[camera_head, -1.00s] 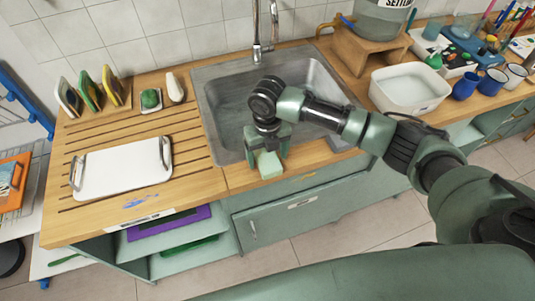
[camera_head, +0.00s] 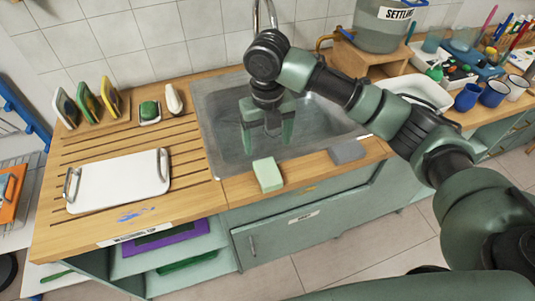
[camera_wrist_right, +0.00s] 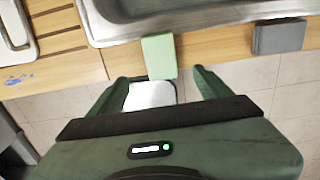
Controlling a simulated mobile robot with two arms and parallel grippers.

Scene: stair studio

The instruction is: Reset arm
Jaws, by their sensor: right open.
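My right gripper (camera_head: 268,128) is open and empty above the sink, its fingers pointing down. In the right wrist view its two fingers (camera_wrist_right: 160,82) are spread apart with nothing between them. A pale green block (camera_head: 267,174) lies on the wooden counter at the sink's front edge, apart from the gripper. It also shows in the right wrist view (camera_wrist_right: 159,56), beyond the fingertips. My left gripper is not in view.
The steel sink (camera_head: 217,165) has a tall faucet (camera_head: 265,15). A grey block (camera_head: 347,152) lies on the counter's front edge. A white tray (camera_head: 120,180) with handles rests on the grooved board at left. A white basin (camera_head: 428,92) and blue mugs (camera_head: 467,97) stand at right.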

